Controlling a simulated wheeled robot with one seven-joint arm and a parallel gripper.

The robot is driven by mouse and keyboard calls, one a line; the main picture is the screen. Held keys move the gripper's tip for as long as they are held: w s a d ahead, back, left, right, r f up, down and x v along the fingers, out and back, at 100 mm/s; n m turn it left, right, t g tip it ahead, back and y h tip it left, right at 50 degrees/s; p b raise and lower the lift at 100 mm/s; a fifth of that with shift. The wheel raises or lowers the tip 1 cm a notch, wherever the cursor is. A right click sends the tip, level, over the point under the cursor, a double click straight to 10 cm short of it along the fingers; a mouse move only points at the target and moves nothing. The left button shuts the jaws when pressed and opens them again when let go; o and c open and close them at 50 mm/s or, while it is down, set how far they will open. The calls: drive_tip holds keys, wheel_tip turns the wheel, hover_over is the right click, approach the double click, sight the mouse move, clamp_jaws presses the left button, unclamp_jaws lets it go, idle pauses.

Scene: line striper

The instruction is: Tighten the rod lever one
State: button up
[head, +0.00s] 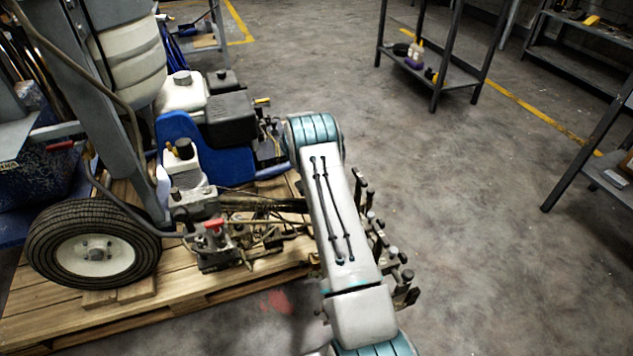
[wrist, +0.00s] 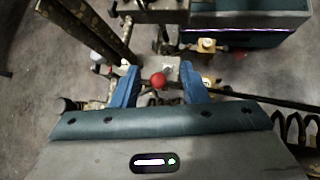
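In the wrist view my gripper (wrist: 160,69) is open, with its two blue fingers apart. A round red knob (wrist: 158,80) shows between the fingers, with clear gaps on both sides. I cannot tell its depth relative to the fingertips, or whether it belongs to rod lever one. In the head view the line striper (head: 180,140) stands on a wooden pallet (head: 60,310). Several levers and rods (head: 385,240) stick out to the right of my arm. My arm hides part of the machine, and my gripper is not visible there.
Metal rods and brass-coloured fittings (wrist: 206,45) lie close around my fingers in the wrist view. A large wheel (head: 93,247) stands at the left. A metal shelf (head: 450,75) is at the back, and the floor (head: 500,210) at right is clear.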

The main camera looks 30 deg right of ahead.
drive_tip(key=v, duration=0.8)
drive_tip(key=shift+w+r+p, duration=0.2)
drive_tip(key=shift+w+p, duration=0.15)
drive_tip(key=shift+p, duration=0.05)
drive_tip(key=shift+a, duration=0.15)
